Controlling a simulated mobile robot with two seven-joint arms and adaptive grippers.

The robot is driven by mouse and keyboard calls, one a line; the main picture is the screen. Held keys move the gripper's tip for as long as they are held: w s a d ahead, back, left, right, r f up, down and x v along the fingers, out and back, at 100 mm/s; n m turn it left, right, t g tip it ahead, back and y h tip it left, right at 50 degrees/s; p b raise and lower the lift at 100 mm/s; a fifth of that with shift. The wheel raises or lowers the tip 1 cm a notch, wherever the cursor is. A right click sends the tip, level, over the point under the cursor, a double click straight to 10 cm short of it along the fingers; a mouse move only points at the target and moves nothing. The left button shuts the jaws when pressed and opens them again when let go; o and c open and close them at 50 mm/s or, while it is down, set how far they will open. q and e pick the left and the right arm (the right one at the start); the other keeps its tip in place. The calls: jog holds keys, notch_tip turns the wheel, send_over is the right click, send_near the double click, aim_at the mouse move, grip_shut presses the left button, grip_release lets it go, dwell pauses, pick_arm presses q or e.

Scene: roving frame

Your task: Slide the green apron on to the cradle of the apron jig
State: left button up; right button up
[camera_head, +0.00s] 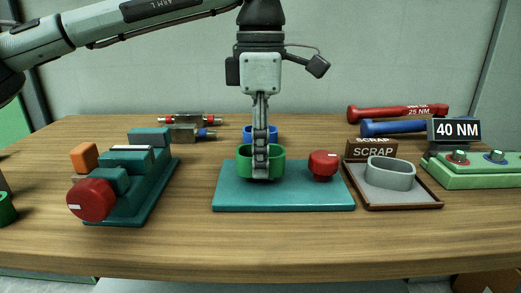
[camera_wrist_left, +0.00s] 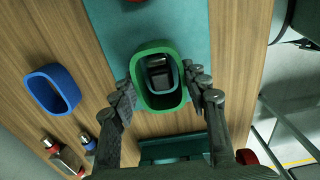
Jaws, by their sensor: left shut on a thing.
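The green apron (camera_head: 243,162) is an open ring with rounded corners. My left gripper (camera_head: 260,172) points straight down and is shut on it, with fingers on its near and far outer sides. In the left wrist view the apron (camera_wrist_left: 146,92) lies between the fingertips (camera_wrist_left: 163,88). The teal jig plate (camera_head: 285,198) is under the apron, with a red knob (camera_head: 323,165) to its right. A dark block, seemingly the cradle (camera_wrist_left: 158,75), shows through the apron's opening. I cannot tell how far down around it the apron sits. My right gripper is not in view.
A blue ring (camera_head: 274,132) stands behind the apron. A teal stepped fixture (camera_head: 145,190) with a red knob (camera_head: 92,199) is on the left. A scrap tray (camera_head: 405,204) holding a grey ring (camera_head: 390,174) is close on the right. Wood is clear in front.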

pick_arm(q)
jog(key=shift+f, duration=0.1)
jog(key=shift+f+b, duration=0.55)
jog(key=shift+f, duration=0.2)
jog(key=shift+f, duration=0.1)
jog(key=o, duration=1.9)
jog(key=shift+c, duration=0.2)
jog(key=shift+r, duration=0.2)
notch_tip(320, 180, up, 12)
jog(key=shift+f, duration=0.2)
